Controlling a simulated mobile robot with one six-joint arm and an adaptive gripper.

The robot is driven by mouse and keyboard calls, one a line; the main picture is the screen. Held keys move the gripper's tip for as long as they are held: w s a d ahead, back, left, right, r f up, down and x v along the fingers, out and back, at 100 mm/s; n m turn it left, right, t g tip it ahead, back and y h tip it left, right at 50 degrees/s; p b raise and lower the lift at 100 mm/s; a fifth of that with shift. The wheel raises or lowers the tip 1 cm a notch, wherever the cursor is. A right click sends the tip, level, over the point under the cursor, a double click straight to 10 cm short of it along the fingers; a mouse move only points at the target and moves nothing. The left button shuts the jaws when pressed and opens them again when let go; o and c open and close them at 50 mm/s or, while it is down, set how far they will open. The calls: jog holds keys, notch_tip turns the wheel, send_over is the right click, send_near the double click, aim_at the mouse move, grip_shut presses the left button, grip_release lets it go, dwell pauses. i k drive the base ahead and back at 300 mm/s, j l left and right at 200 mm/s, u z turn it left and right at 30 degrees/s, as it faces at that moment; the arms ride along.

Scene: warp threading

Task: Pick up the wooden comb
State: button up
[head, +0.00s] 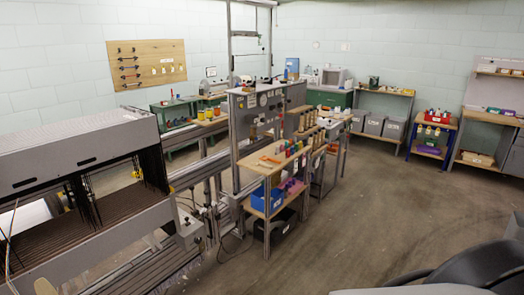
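I cannot make out the wooden comb for certain. A small flat orange-brown item (270,160) lies near the front left of the wooden-topped bench (258,168) in the middle of the head view. It is too small to tell whether it is the comb. My gripper is not in view.
Spools (290,148) stand on that bench; a blue bin (267,200) sits on its lower shelf. A large loom (90,160) fills the left. Grey bins (372,123) line the back. The concrete floor (385,205) right of the bench is clear.

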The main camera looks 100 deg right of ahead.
aim_at(257, 163)
jog(key=l+z, duration=0.15)
jog(key=z, duration=0.35)
jog(key=k+l+z, duration=0.1)
jog(key=z, duration=0.35)
jog(key=l+z, duration=0.2)
jog(key=z, duration=0.3)
jog(key=l+z, duration=0.15)
jog(key=z, duration=0.3)
jog(key=i+l+z, duration=0.25)
jog(key=l, duration=0.4)
jog(key=i+l+z, duration=0.25)
jog(key=l, duration=0.35)
jog(key=i+l+z, duration=0.3)
jog(key=l, duration=0.3)
jog(key=i+l+z, duration=0.25)
jog(key=i+l, duration=0.5)
